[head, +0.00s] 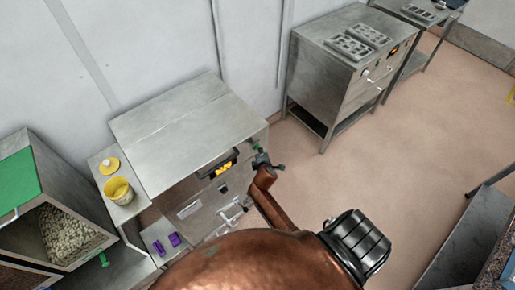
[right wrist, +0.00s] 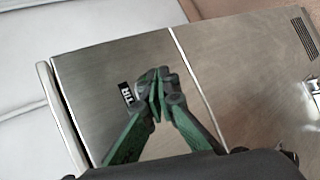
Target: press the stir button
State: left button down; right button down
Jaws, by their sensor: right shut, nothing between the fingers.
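A steel machine (head: 180,135) stands left of centre in the head view, with a small yellow-lit display (head: 222,169) on its front. My right gripper (head: 262,160) is at the right end of that front, small and partly hidden by my arm. In the right wrist view my right gripper (right wrist: 158,97) is shut and empty, its green fingers together in front of a steel panel (right wrist: 105,62). I cannot make out a stir button or tell whether the fingertips touch the panel. My left gripper is not in view.
A yellow cup (head: 118,190) and purple pieces (head: 167,243) are beside the machine. A bin of pale pellets (head: 66,235) is at left. A steel cabinet (head: 340,70) carries moulds at the back.

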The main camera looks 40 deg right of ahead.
jog(key=shift+w, duration=0.45)
dwell(0.4)
dwell(0.3)
jog(key=shift+s+p, duration=0.4)
jog(key=shift+s, duration=0.5)
jog(key=s+p, duration=0.2)
jog(key=s, duration=0.3)
jog(key=shift+d, duration=0.1)
dwell(0.7)
